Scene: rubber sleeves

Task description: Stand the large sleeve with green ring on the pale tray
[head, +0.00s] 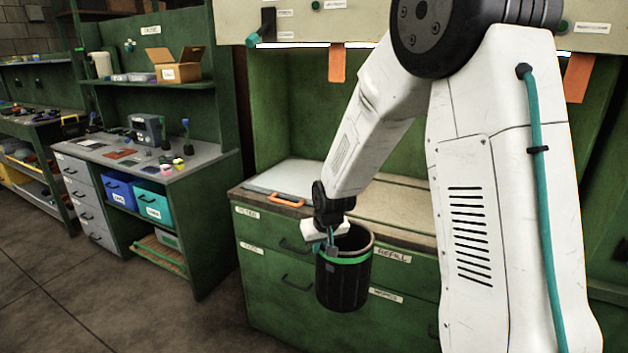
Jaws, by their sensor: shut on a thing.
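The large black sleeve with a green ring (343,285) hangs upright in front of the green drawer bench. Its open top and tan inner rim face up, and the green ring runs around its upper part. My gripper (328,243) is shut on the sleeve's near left rim. The sleeve is held in the air with its body below the worktop level. A pale flat panel (298,176), which may be the pale tray, lies at the back left of the worktop. My arm and the sleeve hide part of the worktop.
The green bench (275,260) has labelled drawers and an orange handle (287,199) at its top front edge. A tan surface (405,212) lies right of the panel. A second workbench (190,170) with blue and teal bins stands left. The floor (110,290) between is clear.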

